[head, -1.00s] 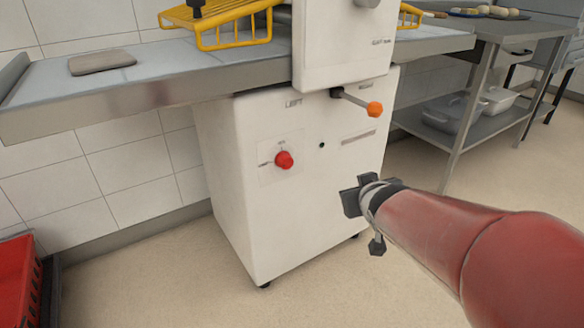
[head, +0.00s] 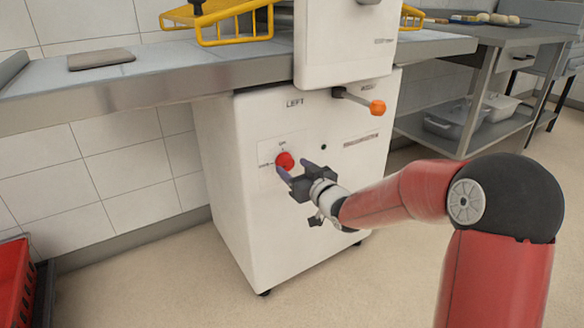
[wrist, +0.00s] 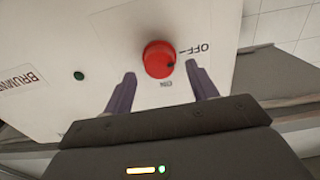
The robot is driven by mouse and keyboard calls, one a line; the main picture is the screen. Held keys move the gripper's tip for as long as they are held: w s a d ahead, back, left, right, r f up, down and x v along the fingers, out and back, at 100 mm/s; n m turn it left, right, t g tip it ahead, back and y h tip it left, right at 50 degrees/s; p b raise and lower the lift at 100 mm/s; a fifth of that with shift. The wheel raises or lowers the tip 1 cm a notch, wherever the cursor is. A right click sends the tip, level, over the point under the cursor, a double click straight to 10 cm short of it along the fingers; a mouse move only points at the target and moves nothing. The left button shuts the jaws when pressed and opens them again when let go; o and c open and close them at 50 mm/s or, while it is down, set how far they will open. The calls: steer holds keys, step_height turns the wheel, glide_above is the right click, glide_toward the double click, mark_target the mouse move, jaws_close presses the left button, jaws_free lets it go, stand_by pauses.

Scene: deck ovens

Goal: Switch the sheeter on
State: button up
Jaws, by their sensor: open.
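The sheeter (head: 225,150) is a white cabinet with a metal table across its top. Its red round knob (head: 285,160) sits on the front panel, with ON and OFF labels beside it. In the wrist view the knob (wrist: 158,59) lies just beyond and between my fingertips, with a dark mark on its rim towards the OFF label (wrist: 196,48). The ON label (wrist: 166,84) is below it there. My gripper (head: 295,172) is open in front of the knob; its fingers (wrist: 163,75) are not closed on it.
An orange-tipped lever (head: 377,107) sticks out above and right of the knob. A small dark green light (wrist: 78,76) is on the same panel. A yellow guard (head: 235,24) stands on the table. A red crate (head: 18,290) is at lower left.

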steer(key=shift+x, duration=0.95)
steer(key=c, duration=1)
